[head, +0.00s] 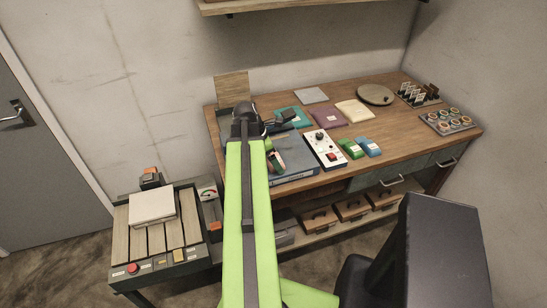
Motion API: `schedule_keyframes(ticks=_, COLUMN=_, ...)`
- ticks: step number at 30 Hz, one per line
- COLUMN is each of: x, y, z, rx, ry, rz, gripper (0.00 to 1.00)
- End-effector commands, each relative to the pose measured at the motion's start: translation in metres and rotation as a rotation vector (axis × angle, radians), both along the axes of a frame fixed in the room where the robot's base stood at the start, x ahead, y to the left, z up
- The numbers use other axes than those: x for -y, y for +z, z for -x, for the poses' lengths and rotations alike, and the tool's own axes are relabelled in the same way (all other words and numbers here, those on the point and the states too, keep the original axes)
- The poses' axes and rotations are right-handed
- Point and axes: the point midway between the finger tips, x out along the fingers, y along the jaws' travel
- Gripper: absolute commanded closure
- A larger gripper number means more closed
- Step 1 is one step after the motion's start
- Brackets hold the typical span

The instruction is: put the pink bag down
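My gripper (284,119) is at the end of my green arm, over the left part of the wooden workbench (400,130). It is dark and small here, and its fingers cannot be made out clearly. No clearly pink bag shows in its grip. A mauve, flat bag-like item (328,117) lies on the bench to the right of the gripper, between a teal one (291,113) and a cream one (354,111). A small pinkish and green item (277,161) shows beside my arm above a blue-grey flat case (293,166); what it is cannot be told.
A white control box (323,147) and green and blue items (352,149) stand along the bench front. A round disc (376,94) and racks (447,121) are at the right. A slatted stand (155,243) holds a pale block (152,207) at the left. A shelf (290,4) hangs above.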

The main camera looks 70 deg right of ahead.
Motion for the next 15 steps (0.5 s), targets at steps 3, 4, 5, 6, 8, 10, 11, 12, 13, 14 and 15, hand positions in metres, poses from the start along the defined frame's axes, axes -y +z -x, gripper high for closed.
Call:
schedule_keyframes(ticks=3, x=0.0, y=0.001, z=0.0, rx=0.0, ry=0.0, rz=0.0, gripper=0.02)
schedule_keyframes(ticks=4, x=0.0, y=0.002, z=0.0, rx=0.0, ry=0.0, rz=0.0, gripper=0.02)
schedule_keyframes(ticks=5, x=0.0, y=0.003, z=0.0, rx=0.0, ry=0.0, rz=0.0, gripper=0.02)
schedule_keyframes(ticks=6, x=0.0, y=0.006, z=0.0, rx=0.0, ry=0.0, rz=0.0, gripper=0.02)
schedule_keyframes(ticks=8, x=0.0, y=0.012, z=0.0, rx=0.0, ry=0.0, rz=0.0, gripper=0.02)
schedule_keyframes(ticks=10, x=-0.003, y=0.022, z=-0.003, rx=0.0, ry=0.0, rz=0.0, gripper=0.02)
schedule_keyframes(ticks=11, x=-0.004, y=0.027, z=-0.004, rx=0.0, ry=0.0, rz=0.0, gripper=0.02)
schedule_keyframes(ticks=12, x=-0.005, y=0.035, z=-0.006, rx=0.0, ry=0.0, rz=0.0, gripper=0.02)
schedule_keyframes(ticks=13, x=-0.007, y=0.041, z=-0.008, rx=0.0, ry=0.0, rz=0.0, gripper=0.02)
schedule_keyframes(ticks=14, x=-0.008, y=0.048, z=-0.01, rx=0.0, ry=0.001, rz=0.0, gripper=0.02)
schedule_keyframes(ticks=15, x=-0.01, y=0.057, z=-0.012, rx=0.0, ry=0.001, rz=0.0, gripper=0.02)
